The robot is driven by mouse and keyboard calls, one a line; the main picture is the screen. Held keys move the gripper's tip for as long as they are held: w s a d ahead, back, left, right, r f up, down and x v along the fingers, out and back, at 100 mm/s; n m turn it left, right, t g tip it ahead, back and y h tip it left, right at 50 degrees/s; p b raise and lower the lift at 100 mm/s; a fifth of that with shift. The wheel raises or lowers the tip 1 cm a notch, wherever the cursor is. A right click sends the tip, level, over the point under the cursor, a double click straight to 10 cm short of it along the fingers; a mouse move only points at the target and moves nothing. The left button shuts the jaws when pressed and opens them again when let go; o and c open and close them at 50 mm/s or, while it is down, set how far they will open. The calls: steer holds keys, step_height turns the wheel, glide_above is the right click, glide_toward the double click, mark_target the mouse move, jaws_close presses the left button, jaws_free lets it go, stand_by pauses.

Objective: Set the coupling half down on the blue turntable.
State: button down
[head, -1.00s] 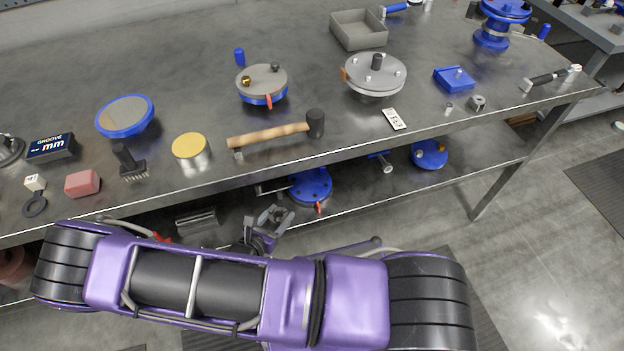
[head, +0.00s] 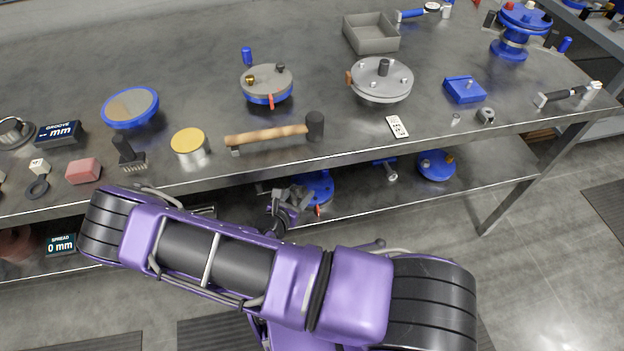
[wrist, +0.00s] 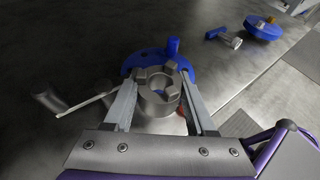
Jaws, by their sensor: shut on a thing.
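My gripper (wrist: 158,106) is shut on the coupling half (wrist: 157,88), a grey metal ring with raised jaws and a round central bore, one finger on each side. Just beyond and below it is a round blue turntable (wrist: 144,61) with an upright blue peg; the coupling half hides part of it. I cannot tell whether the two touch. In the head view, the turntable (head: 319,186) lies on the lower shelf with a red lever at its front. My gripper (head: 284,203) is at its left, partly over the shelf edge.
A grey bolt-like part (wrist: 225,39) and another blue disc (wrist: 262,27) lie farther right on the shelf. A dark cylinder with a rod (wrist: 60,101) is left of my gripper. The bench edge (head: 370,149) overhangs the shelf, with a mallet (head: 270,134) on top.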

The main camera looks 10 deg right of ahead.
glide_above(312, 184)
steer(key=shift+s+a, duration=0.15)
steer(key=shift+s, duration=0.1)
steer(key=shift+w+d+f+b, duration=0.15)
steer(key=shift+f+b, duration=0.3)
steer(key=shift+f, duration=0.4)
steer(key=shift+w+d+f+b, duration=0.15)
steer(key=shift+f+b, duration=0.25)
steer(key=shift+f, duration=0.45)
steer(key=shift+a+f, duration=0.1)
steer(key=shift+f, duration=0.15)
steer(key=shift+c, duration=1.1)
jaws_free()
steer(key=shift+r, duration=0.2)
